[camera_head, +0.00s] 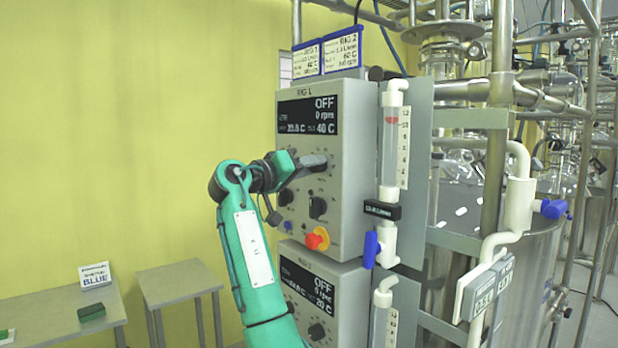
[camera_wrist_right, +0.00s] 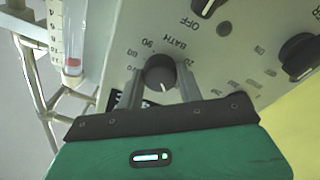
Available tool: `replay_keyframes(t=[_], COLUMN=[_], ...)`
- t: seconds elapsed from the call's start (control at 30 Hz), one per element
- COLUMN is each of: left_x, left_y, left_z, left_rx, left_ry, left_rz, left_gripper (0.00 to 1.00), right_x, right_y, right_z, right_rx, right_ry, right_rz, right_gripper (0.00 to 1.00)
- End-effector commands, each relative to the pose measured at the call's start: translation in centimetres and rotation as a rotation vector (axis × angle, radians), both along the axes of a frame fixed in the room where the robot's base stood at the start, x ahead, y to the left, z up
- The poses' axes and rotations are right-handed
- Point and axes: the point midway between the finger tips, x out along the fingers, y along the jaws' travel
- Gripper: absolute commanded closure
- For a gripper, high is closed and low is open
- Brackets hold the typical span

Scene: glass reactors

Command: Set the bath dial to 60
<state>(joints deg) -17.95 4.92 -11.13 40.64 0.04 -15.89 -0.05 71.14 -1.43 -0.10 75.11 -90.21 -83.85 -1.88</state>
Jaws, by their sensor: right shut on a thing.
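The bath dial (camera_wrist_right: 160,74) is a dark round knob with a white pointer line, on the grey panel under the printed word BATH in the right wrist view. My right gripper (camera_wrist_right: 159,88) has one finger on each side of it and is shut on it. The box's display (camera_head: 308,117) reads OFF, 0 rpm, and a set value that looks like 40 C. My left gripper is not in view.
Other black knobs (camera_head: 317,207) and a red-yellow stop button (camera_head: 317,238) sit below my gripper. A flow tube (camera_head: 394,145) with a blue valve (camera_head: 371,249) stands to the right. A second control box (camera_head: 335,275) is below. Small tables (camera_head: 180,283) stand at lower left.

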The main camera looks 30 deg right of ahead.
Motion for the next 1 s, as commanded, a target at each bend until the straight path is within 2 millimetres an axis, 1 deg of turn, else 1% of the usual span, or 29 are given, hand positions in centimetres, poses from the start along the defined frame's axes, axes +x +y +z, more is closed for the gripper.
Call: replay_keyframes(t=[0.03, 0.4, 0.6, 1.0], left_x=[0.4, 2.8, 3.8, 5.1], left_y=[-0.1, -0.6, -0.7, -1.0], left_z=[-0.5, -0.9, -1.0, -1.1], left_rx=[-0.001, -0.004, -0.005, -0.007], left_ry=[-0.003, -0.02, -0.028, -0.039], left_rz=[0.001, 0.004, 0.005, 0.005], left_gripper=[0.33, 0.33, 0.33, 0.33], right_x=[0.0, 0.2, 0.3, 0.4], right_y=[0.0, 0.0, 0.0, 0.0], right_z=[-0.5, -0.4, -0.3, -0.2], right_rx=[0.006, 0.033, 0.048, 0.075], right_ry=[-0.042, -0.392, -0.581, -0.927], right_rz=[-0.002, -0.001, -0.002, -0.002], right_gripper=[0.86, 0.86, 0.86, 0.86])
